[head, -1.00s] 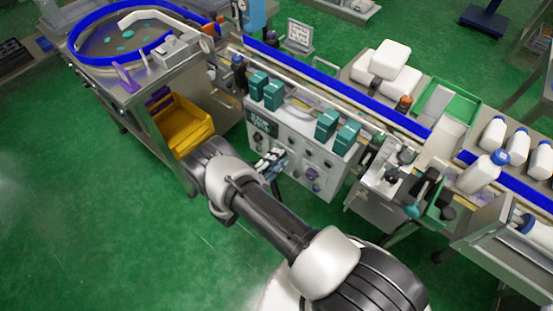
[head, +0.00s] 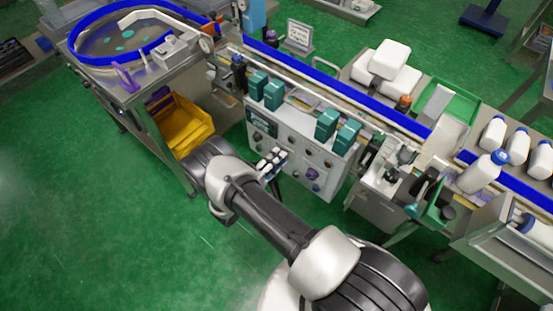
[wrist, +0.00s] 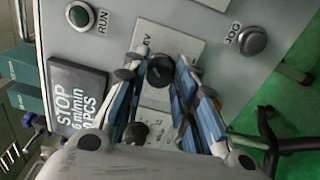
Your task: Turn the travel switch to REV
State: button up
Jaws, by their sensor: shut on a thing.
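The travel switch (wrist: 160,70) is a round black knob on a light plate of the grey control panel, in the upper middle of the wrist view. Lettering ending in "V" shows beside it, partly hidden by a finger. My gripper (wrist: 159,66) has its blue-padded fingers on either side of this knob and is shut on it. The knob's pointer direction cannot be made out. In the head view my gripper (head: 271,162) is at the front face of the control cabinet (head: 290,135), and the knob is too small to tell there.
A second black knob (wrist: 136,132) sits between the fingers, nearer the palm. A green RUN button (wrist: 79,16), a grey JOG button (wrist: 252,41) and a dark display (wrist: 78,92) reading STOP surround the switch. A yellow bin (head: 183,125) stands left of the cabinet.

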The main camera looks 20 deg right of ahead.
jog(key=o, duration=1.1)
jog(key=shift+c, duration=0.2)
jog(key=v, duration=1.2)
